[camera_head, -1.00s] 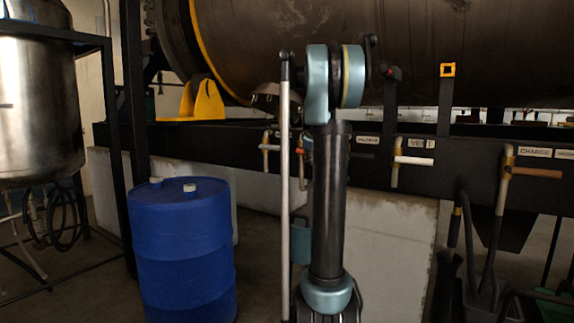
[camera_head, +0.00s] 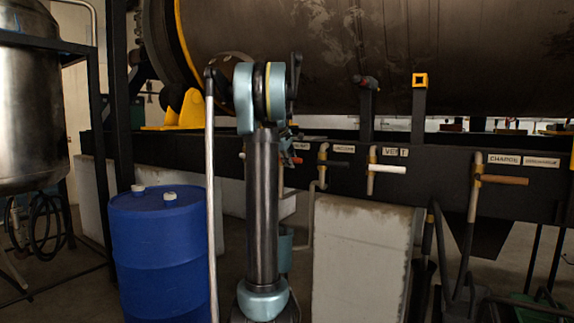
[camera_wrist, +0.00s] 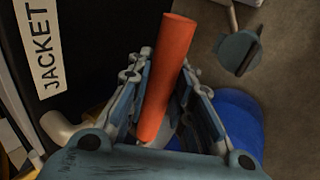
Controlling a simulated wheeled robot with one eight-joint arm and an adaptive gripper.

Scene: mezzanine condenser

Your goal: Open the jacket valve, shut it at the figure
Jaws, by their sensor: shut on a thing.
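The jacket valve's orange-red handle (camera_wrist: 165,80) lies between the two fingers of my gripper (camera_wrist: 164,75) in the wrist view, and the gripper is shut on it. The handle's far end sticks out past the fingertips. The white JACKET label (camera_wrist: 47,50) is left of it on the black beam. A pale pipe (camera_wrist: 62,130) shows below the label, but the valve body is mostly hidden by the gripper. In the head view a small part of the orange handle (camera_head: 294,160) shows just right of my arm, and the gripper is mostly hidden there. I see no figure or gauge reading.
Along the beam to the right are the vacuum valve's black handle (camera_head: 337,164), the vent valve's white handle (camera_head: 388,168) and the charge valve's brown handle (camera_head: 502,179). A blue drum (camera_head: 162,250) stands left of my arm. Hoses and tools crowd the lower right.

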